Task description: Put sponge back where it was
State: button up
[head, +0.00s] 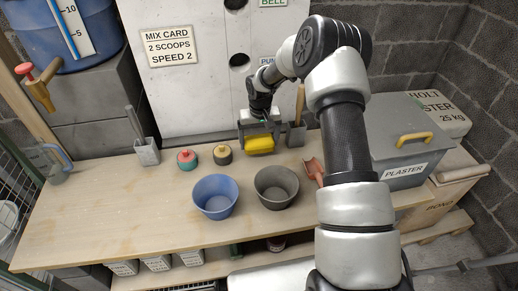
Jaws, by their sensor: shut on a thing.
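A yellow sponge (260,144) is near the back of the wooden bench (125,215), in front of the white panel. My gripper (258,134) is shut on the sponge from above. I cannot tell whether the sponge touches the bench top or is slightly above it. Part of the sponge's upper side is hidden by my gripper.
A grey holder with a wooden-handled tool (298,125) stands just right of the sponge. A blue bucket (215,196) and grey bucket (276,187) stand in front. A plaster bin (400,157) stands right.

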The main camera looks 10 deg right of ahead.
jog(key=shift+f+b, duration=0.35)
jog(key=shift+f, duration=1.25)
jog(key=o, duration=1)
jog(key=r+p, duration=0.1)
jog(key=r, duration=0.3)
jog(key=s+r+p, duration=0.1)
jog(key=r, duration=0.3)
jog(key=r+p, duration=0.1)
jog(key=r, duration=0.3)
jog(key=shift+s, duration=0.25)
notch_tip(320, 180, up, 11)
send_over(259, 147)
jog(key=s, duration=0.3)
jog(key=s+d+r+t+h, duration=0.1)
jog(key=s+r+t, duration=0.1)
jog(key=s+r, duration=1)
jog(key=shift+s+r+t+y+p, duration=0.6)
jog(key=shift+s+r, duration=0.95)
jog(key=shift+s, duration=7.75)
jog(key=shift+t, duration=0.5)
jog(key=r+p, duration=1.3)
jog(key=r, duration=0.2)
jog(key=r+p, duration=0.7)
jog(key=shift+s+a+r+p, duration=0.15)
jog(key=shift+a+r+p, duration=0.1)
jog(key=shift+r+p, duration=0.1)
